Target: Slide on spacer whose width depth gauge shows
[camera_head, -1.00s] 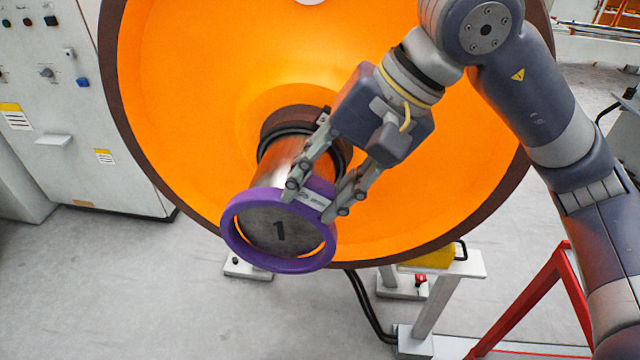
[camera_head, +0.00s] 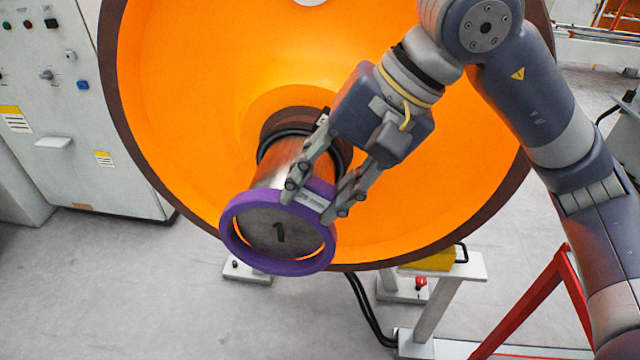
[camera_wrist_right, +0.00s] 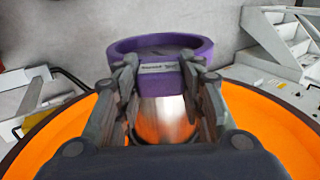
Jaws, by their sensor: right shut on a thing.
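My right gripper (camera_head: 318,202) is shut on the ring's upper right rim, at a pale label. In the right wrist view the ring (camera_wrist_right: 190,45) sits between the fingertips (camera_wrist_right: 160,75), with the journal (camera_wrist_right: 163,118) below it. No depth gauge reading is visible.
The large orange wheel (camera_head: 420,190) with a dark rim stands behind the journal. A grey control cabinet (camera_head: 75,130) is at left. A yellow object (camera_head: 430,259) lies on a pale stand (camera_head: 470,266) at lower right, near a red frame (camera_head: 530,300). Floor at lower left is clear.

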